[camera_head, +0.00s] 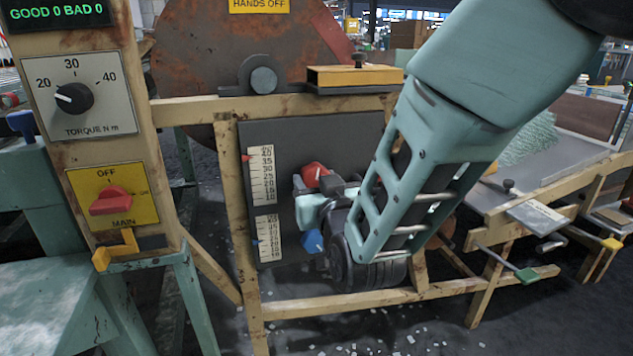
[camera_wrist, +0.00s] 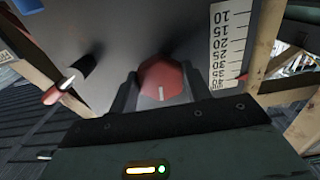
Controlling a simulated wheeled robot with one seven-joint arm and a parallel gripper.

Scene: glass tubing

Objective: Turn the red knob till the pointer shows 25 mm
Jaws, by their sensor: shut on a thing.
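The red knob (camera_head: 315,172) sticks out of the dark grey panel (camera_head: 350,135). In the wrist view the red knob (camera_wrist: 162,80) has a white line on its face and sits between my two dark fingers. My gripper (camera_wrist: 160,88) is shut on it, one finger on each side. The upper white scale (camera_head: 262,176) is left of the knob. Its small red pointer (camera_head: 245,158) stands near the top, seemingly between 35 and 40. The scale (camera_wrist: 229,45) appears upside down in the wrist view, with 10 at the top.
A blue knob (camera_head: 313,241) sits below my gripper, beside a lower scale (camera_head: 267,238) with a blue pointer. A wooden frame (camera_head: 240,230) surrounds the panel. A torque dial (camera_head: 74,98) and red main switch (camera_head: 111,200) are at left. A red-tipped lever (camera_wrist: 55,92) shows in the wrist view.

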